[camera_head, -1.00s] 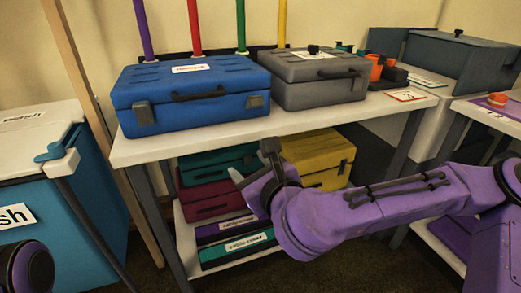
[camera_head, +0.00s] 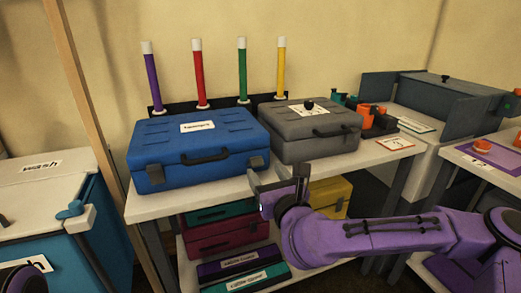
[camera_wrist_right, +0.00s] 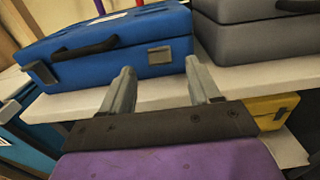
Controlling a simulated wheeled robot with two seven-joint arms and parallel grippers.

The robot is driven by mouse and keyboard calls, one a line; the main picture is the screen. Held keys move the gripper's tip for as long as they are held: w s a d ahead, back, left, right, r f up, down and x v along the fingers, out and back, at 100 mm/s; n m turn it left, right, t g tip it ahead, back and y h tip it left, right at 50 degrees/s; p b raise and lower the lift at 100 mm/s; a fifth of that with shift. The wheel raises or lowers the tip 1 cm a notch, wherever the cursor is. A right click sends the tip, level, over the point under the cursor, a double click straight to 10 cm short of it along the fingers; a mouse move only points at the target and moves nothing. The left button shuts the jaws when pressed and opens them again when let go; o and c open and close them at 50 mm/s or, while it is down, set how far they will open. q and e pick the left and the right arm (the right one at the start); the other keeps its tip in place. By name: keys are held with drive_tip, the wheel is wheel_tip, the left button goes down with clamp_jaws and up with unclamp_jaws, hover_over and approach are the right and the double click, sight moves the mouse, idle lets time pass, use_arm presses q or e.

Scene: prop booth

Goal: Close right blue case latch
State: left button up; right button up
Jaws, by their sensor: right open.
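The blue case (camera_head: 198,150) lies with its lid down on the white table, a dark handle (camera_head: 205,157) on its front. Its right latch (camera_head: 257,162) is a grey plate on the front; it also shows in the right wrist view (camera_wrist_right: 159,55). I cannot tell whether it lies flat. The left latch (camera_head: 155,175) is grey too. My right gripper (camera_head: 277,178) is open and empty at the table's front edge, before the right latch. In the wrist view, the latch appears between its two fingers (camera_wrist_right: 161,75), apart from them.
A grey case (camera_head: 308,134) stands close to the right of the blue one. The white table's front edge (camera_head: 190,203) runs just behind my right gripper. More cases, including a yellow one (camera_head: 328,195), sit on the shelf below. A wash bin (camera_head: 50,215) stands at left.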

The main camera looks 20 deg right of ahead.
sight(258, 165)
drive_tip(key=w, duration=0.4)
drive_tip(key=shift+a+f, duration=0.1)
drive_tip(key=shift+f, duration=0.2)
drive_tip(key=c, duration=1.1)
drive_tip(key=shift+o, duration=0.3)
drive_tip(key=r+g+p, duration=0.1)
drive_tip(key=p, duration=0.3)
drive_tip(key=r+g+p, duration=0.1)
drive_tip(key=r+p, duration=0.1)
drive_tip(key=p, duration=0.2)
drive_tip(key=shift+w+g, duration=0.3)
drive_tip(key=shift+w, duration=0.05)
drive_tip(key=g+p, duration=0.1)
drive_tip(key=p, duration=0.3)
drive_tip(key=w+r+g+p, duration=0.1)
drive_tip(key=g+p, duration=0.1)
drive_tip(key=p, duration=0.2)
drive_tip(key=w+g+p, duration=0.1)
drive_tip(key=p, duration=0.3)
drive_tip(key=shift+r+g, duration=0.15)
drive_tip(key=shift+g, duration=0.15)
drive_tip(key=shift+w+f+g+p, duration=0.2)
drive_tip(key=shift+w+g+p, duration=0.15)
drive_tip(key=shift+p, duration=0.4)
drive_tip(key=o, duration=1)
